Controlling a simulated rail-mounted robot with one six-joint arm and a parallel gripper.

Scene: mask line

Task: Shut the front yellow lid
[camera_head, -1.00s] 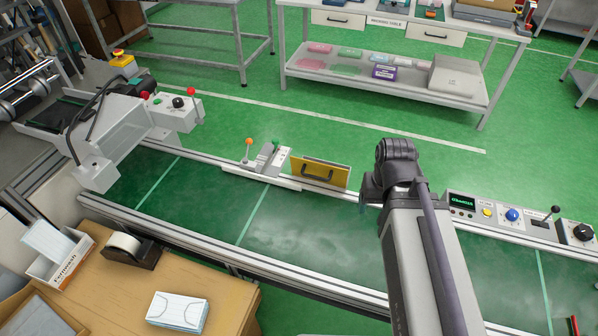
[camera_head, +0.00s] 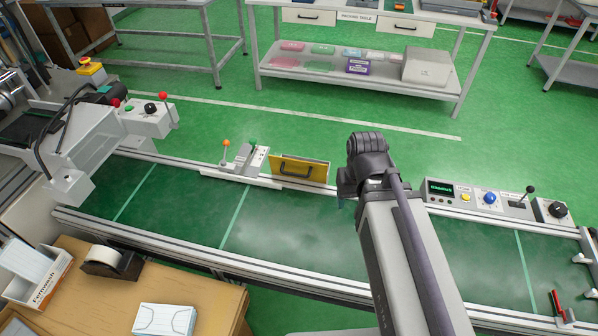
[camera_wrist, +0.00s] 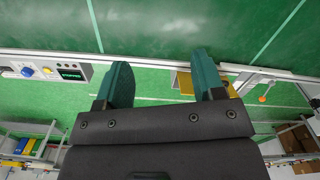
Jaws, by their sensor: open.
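The yellow lid (camera_head: 299,170) with a black handle stands raised on the far rail of the green conveyor (camera_head: 290,225) in the head view. In the wrist view a yellow part (camera_wrist: 184,84) shows around the right finger, which partly covers it. My gripper (camera_wrist: 163,73) is open and empty, with two teal fingers apart. The conveyor's edge and the floor show between them. In the head view my arm is right of the lid, and my wrist hides most of the gripper.
Left of the lid is a small station (camera_head: 243,160) with an orange-knobbed lever. A control panel (camera_head: 485,197) with a display and knobs is to the right. A cardboard-topped table (camera_head: 205,293) with a tape dispenser is in front. The conveyor surface is clear.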

